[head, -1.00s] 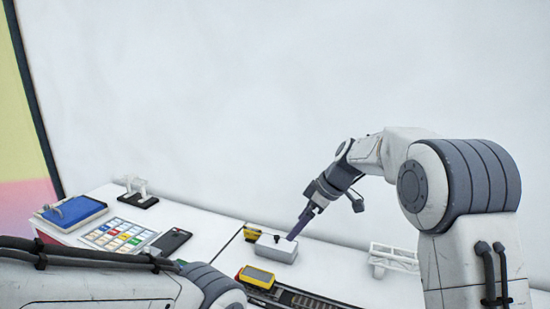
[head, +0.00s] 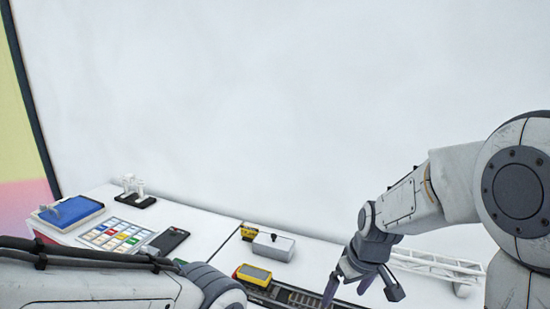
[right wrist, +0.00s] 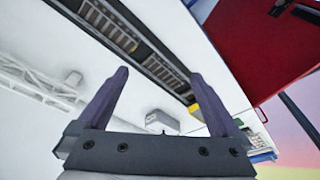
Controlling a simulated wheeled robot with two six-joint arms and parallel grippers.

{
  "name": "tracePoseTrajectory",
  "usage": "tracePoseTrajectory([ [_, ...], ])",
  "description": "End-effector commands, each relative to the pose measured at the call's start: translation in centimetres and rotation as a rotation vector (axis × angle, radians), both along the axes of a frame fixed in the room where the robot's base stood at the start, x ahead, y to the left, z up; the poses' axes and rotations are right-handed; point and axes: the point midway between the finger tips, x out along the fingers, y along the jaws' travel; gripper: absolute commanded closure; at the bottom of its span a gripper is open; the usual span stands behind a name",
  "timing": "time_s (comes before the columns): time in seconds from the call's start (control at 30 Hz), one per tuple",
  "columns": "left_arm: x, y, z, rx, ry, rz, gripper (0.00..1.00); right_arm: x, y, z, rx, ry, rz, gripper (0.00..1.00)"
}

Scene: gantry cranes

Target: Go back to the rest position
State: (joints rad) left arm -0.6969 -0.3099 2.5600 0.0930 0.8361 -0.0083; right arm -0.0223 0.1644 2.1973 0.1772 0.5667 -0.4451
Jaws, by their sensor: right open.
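My right gripper (head: 346,291) points down at the lower right of the head view, near the track and left of a white lattice crane part. In the right wrist view its two dark fingers (right wrist: 160,75) stand wide apart with nothing between them. The grey box with a black knob (head: 273,247) stands on the table to the left of the gripper, apart from it. My left arm crosses the lower left of the head view, and its gripper is out of frame.
A yellow wagon (head: 254,275) is on the dark track (head: 290,297). The white lattice crane part (head: 437,264) lies at the right. A colored card grid (head: 115,235), a blue-topped tray (head: 88,207), a dark flat device (head: 169,240) and a small white model (head: 133,188) are at the left.

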Motion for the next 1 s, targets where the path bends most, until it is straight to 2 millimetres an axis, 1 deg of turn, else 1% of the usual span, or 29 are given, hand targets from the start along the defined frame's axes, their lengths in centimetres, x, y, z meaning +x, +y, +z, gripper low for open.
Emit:
tracePoseTrajectory([
  [0.03, 0.0, 0.0, 0.0, 0.0, 0.0, 0.0, 0.5, -1.6, -0.6, -0.5, -0.009, 0.005, -0.054, 0.0],
  [0.1, 0.0, 0.0, 0.0, 0.0, 0.0, 0.0, 0.5, -3.4, -1.3, -1.2, -0.018, 0.006, -0.124, 0.0],
  [0.37, 0.0, 0.0, 0.0, 0.0, 0.0, 0.0, 0.5, -9.4, -2.9, -3.3, -0.027, 0.003, -0.33, 0.0],
  [0.4, 0.0, 0.0, -1.1, -0.001, -0.001, 0.0, 0.5, -9.5, -1.9, -4.1, -0.025, 0.005, -0.303, 0.0],
  [0.53, 0.0, 0.0, -3.1, 0.0, 0.0, 0.002, 0.5, -10.8, 1.1, -5.0, -0.022, 0.032, -0.2, 0.0],
  [0.67, 0.0, 0.0, -5.3, 0.0, 0.0, 0.003, 0.5, -12.8, 4.1, -6.1, -0.022, 0.063, -0.089, 0.0],
  [0.77, 0.0, 0.0, -7.2, 0.0, 0.0, 0.005, 0.5, -14.9, 6.5, -7.1, -0.023, 0.091, 0.012, 0.0],
  [0.8, 0.0, 0.0, -8.0, 0.0, 0.001, 0.006, 0.5, -16.0, 7.4, -7.5, -0.024, 0.102, 0.057, 0.0],
  [0.9, 0.0, 0.0, -9.9, 0.0, 0.001, 0.007, 0.5, -18.7, 9.2, -8.5, -0.03, 0.135, 0.168, 0.0],
  [1.0, 0.0, 0.0, -11.2, 0.0, 0.001, 0.009, 0.5, -21.0, 10.4, -9.0, -0.036, 0.163, 0.255, 0.0],
])
